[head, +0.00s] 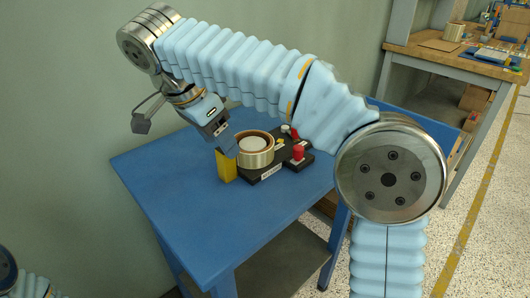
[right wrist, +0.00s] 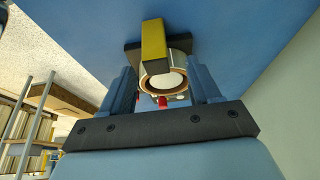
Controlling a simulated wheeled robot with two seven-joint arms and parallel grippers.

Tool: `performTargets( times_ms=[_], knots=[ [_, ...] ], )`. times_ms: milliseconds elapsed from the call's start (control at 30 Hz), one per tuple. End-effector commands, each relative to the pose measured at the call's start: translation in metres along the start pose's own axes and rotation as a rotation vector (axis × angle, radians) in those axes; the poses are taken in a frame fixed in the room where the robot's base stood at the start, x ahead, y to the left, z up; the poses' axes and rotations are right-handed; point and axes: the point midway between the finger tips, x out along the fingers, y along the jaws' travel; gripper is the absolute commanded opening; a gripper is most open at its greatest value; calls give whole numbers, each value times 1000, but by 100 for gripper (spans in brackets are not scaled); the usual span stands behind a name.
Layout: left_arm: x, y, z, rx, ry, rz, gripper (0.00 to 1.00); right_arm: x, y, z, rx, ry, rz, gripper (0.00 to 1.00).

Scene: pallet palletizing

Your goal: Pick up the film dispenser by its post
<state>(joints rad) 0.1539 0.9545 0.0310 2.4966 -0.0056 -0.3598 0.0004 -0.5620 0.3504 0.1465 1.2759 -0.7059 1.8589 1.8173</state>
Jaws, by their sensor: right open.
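The film dispenser stands on the blue table (head: 160,185), with a black base (head: 298,163), a pale roll (head: 256,158), a red knob (head: 298,152) and a yellow post (head: 227,168) at its near left end. My left gripper is out of view.
The blue table is clear to the left and in front of the dispenser. A pale green wall (head: 60,110) runs behind the table. A wooden workbench (head: 450,60) with boxes and tools stands at the back right.

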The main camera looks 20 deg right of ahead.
Motion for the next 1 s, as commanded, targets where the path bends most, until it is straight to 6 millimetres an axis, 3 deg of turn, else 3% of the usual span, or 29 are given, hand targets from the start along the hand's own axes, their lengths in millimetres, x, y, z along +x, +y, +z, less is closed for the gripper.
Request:
performTargets(
  times_ms=[167, 433, 733, 1000],
  knots=[
    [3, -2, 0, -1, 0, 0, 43, 14, 1, 2, 0, 0, 1, 62],
    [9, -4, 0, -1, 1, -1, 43, 54, 4, 7, 1, 0, 1, 62],
    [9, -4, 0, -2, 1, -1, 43, 60, 3, 7, 0, -1, -1, 62],
    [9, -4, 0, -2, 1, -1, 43, 60, 3, 7, 0, -1, 0, 22]
  ],
)
